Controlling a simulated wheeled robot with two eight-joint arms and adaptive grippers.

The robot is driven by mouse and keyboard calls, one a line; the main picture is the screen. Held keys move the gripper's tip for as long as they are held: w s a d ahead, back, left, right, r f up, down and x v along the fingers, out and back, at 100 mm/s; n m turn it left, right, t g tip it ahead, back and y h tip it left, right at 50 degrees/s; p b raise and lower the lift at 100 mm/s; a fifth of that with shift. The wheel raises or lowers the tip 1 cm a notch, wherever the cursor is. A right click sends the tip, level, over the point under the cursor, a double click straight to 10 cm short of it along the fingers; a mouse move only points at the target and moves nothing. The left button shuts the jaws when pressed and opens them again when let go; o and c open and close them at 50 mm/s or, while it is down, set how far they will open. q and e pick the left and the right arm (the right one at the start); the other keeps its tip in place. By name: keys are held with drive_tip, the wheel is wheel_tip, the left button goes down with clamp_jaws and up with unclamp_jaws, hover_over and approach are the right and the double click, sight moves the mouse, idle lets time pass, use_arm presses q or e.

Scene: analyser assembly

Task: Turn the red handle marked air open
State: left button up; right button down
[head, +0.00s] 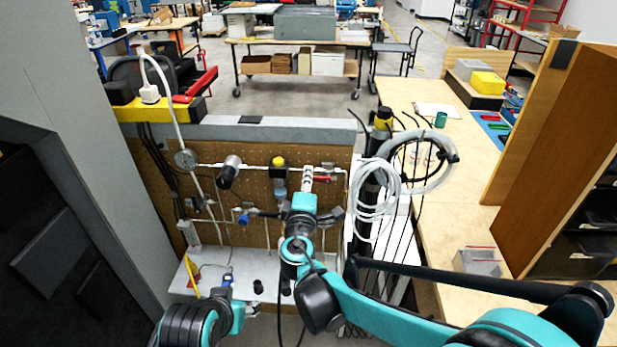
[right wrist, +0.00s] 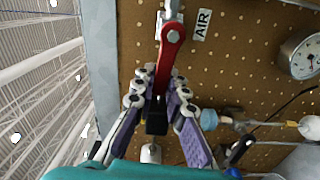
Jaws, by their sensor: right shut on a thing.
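The red handle (right wrist: 170,52) shows in the right wrist view, beside a white label reading AIR (right wrist: 202,24). It runs from its round pivot bolt down to my right gripper (right wrist: 160,98). The gripper's two jointed fingers are closed around the handle's lower end, one on each side. In the head view, a bit of the red handle (head: 322,179) shows at the pegboard, by my right gripper (head: 308,178). My left arm is low at the left. The state of its gripper (head: 230,284) is too unclear to tell.
The brown pegboard (head: 256,208) carries a gauge (head: 186,159), pipes and fittings close to my right gripper. Coiled white tubing (head: 378,190) hangs at its right. A wooden table (head: 460,215) stands further right, a grey cabinet (head: 75,110) at left.

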drive_tip(key=shift+f+n, duration=0.25)
drive_tip(key=shift+n, duration=0.35)
drive_tip(key=c, duration=1.5)
unclamp_jaws()
drive_tip(key=shift+c, duration=0.2)
drive_tip(key=s, duration=1.2)
drive_tip(key=shift+f, duration=0.1)
